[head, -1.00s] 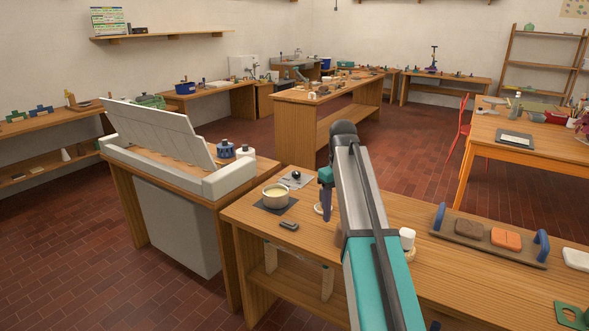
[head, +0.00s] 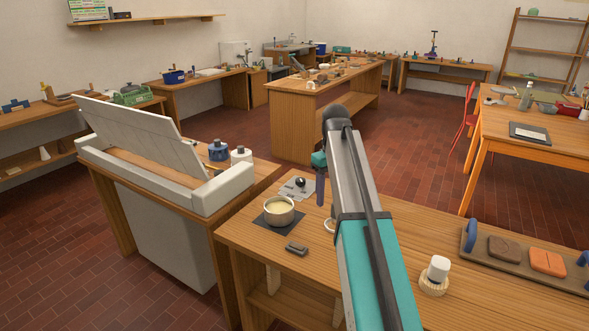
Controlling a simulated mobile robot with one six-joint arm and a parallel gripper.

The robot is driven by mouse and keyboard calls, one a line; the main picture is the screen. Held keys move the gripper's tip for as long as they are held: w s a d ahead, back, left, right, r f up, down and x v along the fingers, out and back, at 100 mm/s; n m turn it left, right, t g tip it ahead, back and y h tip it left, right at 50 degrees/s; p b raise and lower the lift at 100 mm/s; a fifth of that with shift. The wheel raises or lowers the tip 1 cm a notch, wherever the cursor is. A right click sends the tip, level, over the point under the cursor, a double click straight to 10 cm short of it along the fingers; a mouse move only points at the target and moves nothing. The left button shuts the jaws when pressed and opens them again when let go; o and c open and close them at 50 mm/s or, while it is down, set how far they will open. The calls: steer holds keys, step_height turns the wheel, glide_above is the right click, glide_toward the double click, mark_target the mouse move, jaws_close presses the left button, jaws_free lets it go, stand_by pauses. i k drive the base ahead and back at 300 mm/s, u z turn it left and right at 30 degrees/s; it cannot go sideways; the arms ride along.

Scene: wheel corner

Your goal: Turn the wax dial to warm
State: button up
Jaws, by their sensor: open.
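A small dark round knob (head: 300,182), which looks like the wax dial, sits on a pale plate (head: 293,190) on the front wooden bench. I cannot read its setting from here. A metal pot of cream-coloured wax (head: 279,208) stands just in front of it on a dark square mat (head: 262,221). My gripper (head: 320,190) hangs downward just right of the dial, apart from it in the picture. It is open and seems empty, seen nearly edge-on. My arm hides part of the bench behind and below the gripper.
A small grey block (head: 297,249) lies in front of the pot. A white-capped jar (head: 438,268) and a board with brown and orange blocks (head: 497,266) stand to the right. A bench with a raised slatted lid (head: 140,135) is on the left.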

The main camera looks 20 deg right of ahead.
mark_target(299, 182)
steer(key=i, duration=1.15)
